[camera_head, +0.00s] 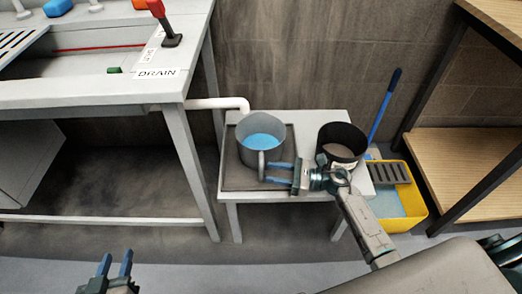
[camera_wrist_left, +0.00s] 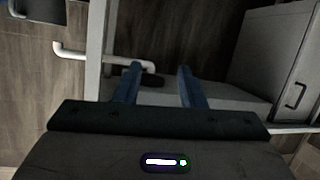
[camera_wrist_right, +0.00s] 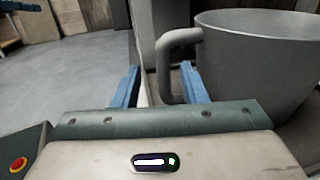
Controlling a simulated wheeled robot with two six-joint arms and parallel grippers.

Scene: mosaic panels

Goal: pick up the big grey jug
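The big grey jug (camera_head: 247,156) stands upright on a tray (camera_head: 230,178) on the small white table, with blue liquid inside. Its handle (camera_head: 262,163) faces the front. My right gripper (camera_head: 280,172) is open at the handle. In the right wrist view the jug (camera_wrist_right: 262,65) is at the right, and the upright bar of its handle (camera_wrist_right: 164,70) shows between my two blue fingers (camera_wrist_right: 158,86), with a gap to the left finger. My left gripper (camera_head: 115,266) is open and empty at the lower left, far from the jug; its fingers (camera_wrist_left: 158,85) also show in its wrist view.
A dark pot (camera_head: 325,160) stands right of the jug, close behind my right arm. A white drain pipe (camera_head: 225,103) ends just above the jug's left. A yellow bucket (camera_head: 415,208) with a blue-handled mop is at the right. A sink bench (camera_head: 110,90) fills the left.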

